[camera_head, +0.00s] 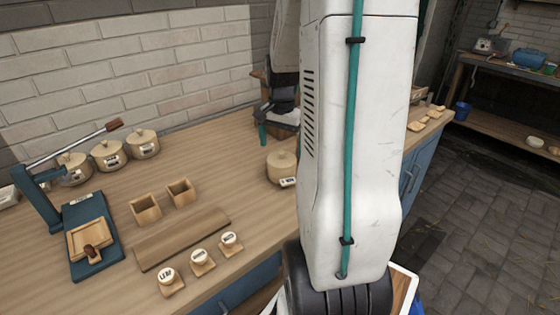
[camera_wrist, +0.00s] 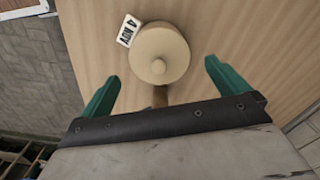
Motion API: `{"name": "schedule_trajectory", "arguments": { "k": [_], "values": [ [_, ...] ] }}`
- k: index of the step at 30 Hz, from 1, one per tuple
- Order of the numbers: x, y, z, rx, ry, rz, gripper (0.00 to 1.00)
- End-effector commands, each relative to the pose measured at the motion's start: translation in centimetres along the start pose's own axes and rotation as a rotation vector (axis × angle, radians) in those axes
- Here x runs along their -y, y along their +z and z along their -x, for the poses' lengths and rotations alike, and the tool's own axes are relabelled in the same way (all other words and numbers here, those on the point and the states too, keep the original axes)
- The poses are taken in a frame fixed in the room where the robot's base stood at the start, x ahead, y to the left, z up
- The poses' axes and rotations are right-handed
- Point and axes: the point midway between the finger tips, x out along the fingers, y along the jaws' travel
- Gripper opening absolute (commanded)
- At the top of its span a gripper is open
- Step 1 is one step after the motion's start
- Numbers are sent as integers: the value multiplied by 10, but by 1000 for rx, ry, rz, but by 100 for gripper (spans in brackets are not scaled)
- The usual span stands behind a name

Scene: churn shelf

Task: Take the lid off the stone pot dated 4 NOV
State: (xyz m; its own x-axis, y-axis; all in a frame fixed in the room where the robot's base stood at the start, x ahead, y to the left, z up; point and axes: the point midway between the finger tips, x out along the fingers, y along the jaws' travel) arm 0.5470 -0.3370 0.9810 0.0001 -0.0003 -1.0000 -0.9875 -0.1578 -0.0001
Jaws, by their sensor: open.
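The stone pot (camera_wrist: 183,68) with the white tag reading 4 NOV (camera_wrist: 128,30) is seen from above in the wrist view. It is round and beige, and its lid (camera_wrist: 150,48) with a small round knob is on it. In the head view a lone pot (camera_head: 281,170) stands beside my arm, its right side partly hidden; its tag is too small to read. My gripper (camera_wrist: 161,73) is open and empty, its green fingers apart, with the pot ahead between them. A finger (camera_head: 262,133) shows in the head view, behind and left of the pot.
Three similar lidded pots (camera_head: 110,153) stand along the wall at the back left, near a blue lever press (camera_head: 90,235). Two small wooden boxes (camera_head: 146,209), a brown board (camera_head: 182,240) and three round labelled stamps (camera_head: 202,257) lie in front. Bare counter lies left of the lone pot.

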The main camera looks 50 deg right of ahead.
Motion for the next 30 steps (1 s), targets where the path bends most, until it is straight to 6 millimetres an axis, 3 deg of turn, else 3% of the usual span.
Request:
{"name": "schedule_trajectory", "arguments": {
  "k": [9,18,19,23,24,30],
  "values": [
    [-1,2,-45,3,2,2,100],
    [0,2,-51,0,0,3,100],
    [0,2,-51,0,0,3,97],
    [0,2,-51,0,0,3,61],
    [0,2,-51,0,0,3,56],
    [0,2,-51,0,0,3,56]
  ]
}}
